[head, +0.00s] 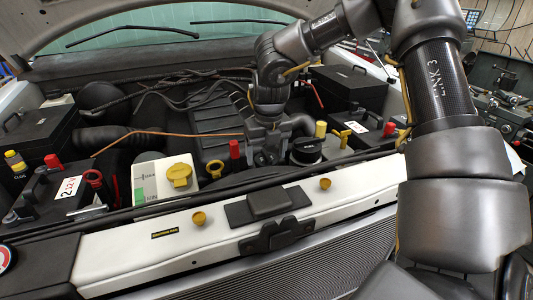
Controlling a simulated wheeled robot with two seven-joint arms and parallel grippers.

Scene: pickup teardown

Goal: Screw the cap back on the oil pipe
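My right gripper (265,156) points down into the engine bay near the middle of the view. It is small and dark against dark parts, and I cannot tell if its fingers are open or shut or hold anything. A round black cap (307,149) with pale marking sits just right of the gripper, beside a grey curved pipe (299,122). I cannot make out for sure which part is the oil pipe's mouth; the area under the gripper is partly hidden. My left gripper is out of view.
A white reservoir (147,183) with a yellow cap (179,175) stands left of the gripper. A red-topped post (234,149) and yellow handles (342,134) are close by. The white front crossbeam (130,244) lies in front; black boxes (352,87) flank the bay.

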